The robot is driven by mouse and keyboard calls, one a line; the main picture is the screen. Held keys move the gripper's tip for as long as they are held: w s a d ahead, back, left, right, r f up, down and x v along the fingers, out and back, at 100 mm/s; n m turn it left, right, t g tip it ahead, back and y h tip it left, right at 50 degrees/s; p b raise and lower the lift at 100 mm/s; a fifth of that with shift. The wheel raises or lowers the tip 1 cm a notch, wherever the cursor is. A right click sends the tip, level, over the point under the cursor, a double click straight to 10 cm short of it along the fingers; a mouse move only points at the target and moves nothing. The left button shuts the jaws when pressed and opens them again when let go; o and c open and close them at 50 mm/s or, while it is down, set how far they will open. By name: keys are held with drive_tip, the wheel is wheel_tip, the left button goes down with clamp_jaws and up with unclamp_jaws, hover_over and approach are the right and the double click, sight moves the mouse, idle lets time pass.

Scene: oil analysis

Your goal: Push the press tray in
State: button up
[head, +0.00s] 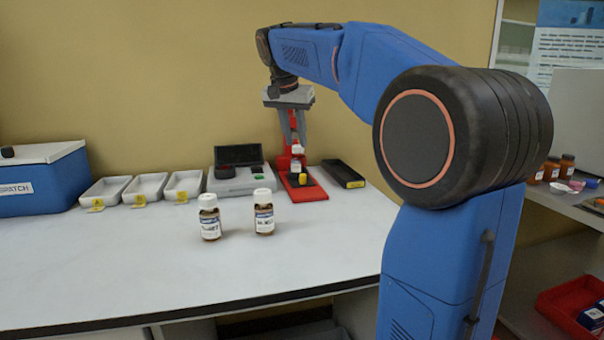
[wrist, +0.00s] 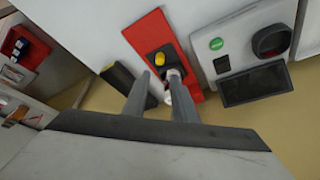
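The red press (head: 303,191) stands at the back of the bench, with a dark tray part and a yellow piece (head: 303,180) low at its front. In the wrist view the red base (wrist: 150,33) carries this dark part (wrist: 163,56) with the yellow piece on it. A small white-capped bottle (head: 296,164) stands upright at the press. My gripper (head: 293,138) points down above the press. Its fingers (wrist: 162,82) are apart, with the white cap showing near the right one in the wrist view. I cannot tell how far in the tray sits.
A grey instrument (head: 240,180) stands left of the press and a black box (head: 343,173) right of it. Two brown bottles, one left (head: 209,217) and one right (head: 264,212), stand in front. White trays (head: 105,191) and a blue box (head: 40,180) are farther left.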

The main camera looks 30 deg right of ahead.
sight(302, 174)
drive_tip(key=x, duration=1.3)
drive_tip(key=shift+w+f, duration=0.1)
drive_tip(key=shift+f, duration=0.25)
drive_tip(key=shift+c, duration=0.5)
clamp_jaws()
